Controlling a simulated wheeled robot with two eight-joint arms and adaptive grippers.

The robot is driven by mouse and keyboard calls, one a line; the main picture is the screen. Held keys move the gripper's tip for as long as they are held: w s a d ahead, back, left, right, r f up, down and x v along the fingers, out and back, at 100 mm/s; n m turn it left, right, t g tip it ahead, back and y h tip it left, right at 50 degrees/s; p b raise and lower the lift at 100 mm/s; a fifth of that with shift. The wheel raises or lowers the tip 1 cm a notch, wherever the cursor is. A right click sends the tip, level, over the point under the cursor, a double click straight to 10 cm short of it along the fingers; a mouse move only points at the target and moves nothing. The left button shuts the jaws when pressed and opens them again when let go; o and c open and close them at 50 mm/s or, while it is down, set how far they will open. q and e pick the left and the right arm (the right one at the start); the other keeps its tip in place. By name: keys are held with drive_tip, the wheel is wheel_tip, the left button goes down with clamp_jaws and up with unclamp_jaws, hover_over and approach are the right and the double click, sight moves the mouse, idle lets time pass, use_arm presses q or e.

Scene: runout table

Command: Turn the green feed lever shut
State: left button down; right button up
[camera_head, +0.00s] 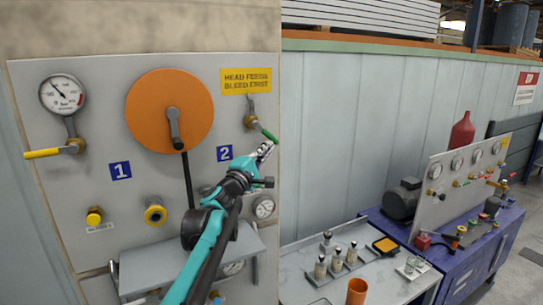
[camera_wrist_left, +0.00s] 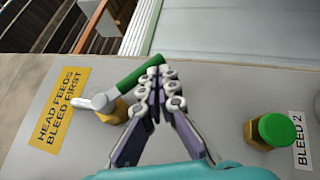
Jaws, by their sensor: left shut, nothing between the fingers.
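The green feed lever (camera_head: 270,134) is on a brass valve at the panel's upper right, under the yellow "HEAD FEEDS BLEED FIRST" sign (camera_head: 246,80). It slants down to the right in the head view. My left gripper (camera_head: 263,151) is shut and empty, just below the lever's outer end. In the left wrist view its closed fingertips (camera_wrist_left: 158,76) lie right beside the green grip (camera_wrist_left: 139,74) near its free end. I cannot tell whether they touch. The brass valve body (camera_wrist_left: 113,111) shows left of the fingers. My right gripper is not in view.
The panel (camera_head: 100,215) also carries an orange disc (camera_head: 150,100), a gauge (camera_head: 63,94) and a yellow lever (camera_head: 42,153). A green-capped "BLEED 2" valve (camera_wrist_left: 279,129) sits right of the fingers in the wrist view. A bench with bottles stands at right.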

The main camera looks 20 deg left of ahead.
use_arm(q)
drive_tip(key=shift+w+d+r+p, duration=0.15)
drive_tip(key=shift+w+d+r, duration=0.15)
drive_tip(key=shift+w+r, duration=0.15)
drive_tip(key=shift+w+d+r+p, duration=0.15)
drive_tip(key=shift+w+d+r, duration=0.2)
drive_tip(key=shift+w, duration=0.2)
drive_tip(key=shift+w+d+r+p, duration=0.4)
drive_tip(key=shift+w+r, duration=0.2)
drive_tip(key=shift+r, duration=0.2)
drive_tip(key=shift+w+d+r, duration=0.1)
drive_tip(key=shift+d, duration=0.05)
